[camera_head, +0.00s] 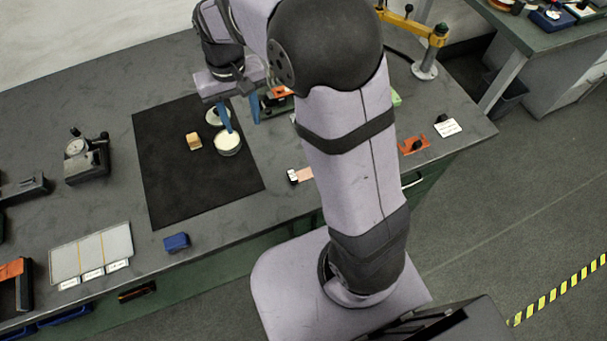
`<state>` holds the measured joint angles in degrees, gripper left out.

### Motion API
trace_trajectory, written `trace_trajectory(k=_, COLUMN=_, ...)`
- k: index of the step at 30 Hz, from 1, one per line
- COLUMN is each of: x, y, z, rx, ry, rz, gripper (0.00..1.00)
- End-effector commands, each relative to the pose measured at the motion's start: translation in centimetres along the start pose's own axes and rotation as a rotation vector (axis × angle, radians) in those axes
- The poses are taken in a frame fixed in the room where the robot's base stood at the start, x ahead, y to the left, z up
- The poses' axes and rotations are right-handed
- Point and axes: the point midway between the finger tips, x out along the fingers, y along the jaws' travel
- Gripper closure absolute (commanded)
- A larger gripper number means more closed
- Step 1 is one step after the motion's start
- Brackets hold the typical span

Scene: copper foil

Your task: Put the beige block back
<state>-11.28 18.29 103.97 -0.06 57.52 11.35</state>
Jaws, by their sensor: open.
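The beige block (194,141) lies on the black mat (180,190), left of a round dish with white contents (228,144). My gripper (242,126) points down above the mat, to the right of the block. Its two blue fingers are apart, with nothing visible between them. The left finger overlaps the dish in this view; I cannot tell whether it touches. A pale three-section tray (91,252) with labels along its front edge lies at the lower left of the bench; I see no block on it.
A small round pale piece (213,117) lies behind the dish. A dial gauge (82,152) stands left of the mat. A blue block (176,242) lies near the bench's front edge. My arm hides part of the bench's right side. The mat's front half is clear.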

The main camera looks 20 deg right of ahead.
Motion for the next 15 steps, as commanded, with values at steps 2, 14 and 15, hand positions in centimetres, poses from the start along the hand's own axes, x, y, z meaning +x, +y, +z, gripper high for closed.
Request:
trace_trajectory(k=2, x=0.3, y=2.2, z=3.1, rx=0.006, ry=0.000, rz=0.000, gripper=0.59)
trace_trajectory(k=14, x=3.7, y=7.5, z=15.5, rx=0.002, ry=0.000, rz=0.001, gripper=0.59)
trace_trajectory(k=15, x=4.0, y=7.6, z=16.2, rx=0.001, ry=-0.001, rz=0.001, gripper=0.59)
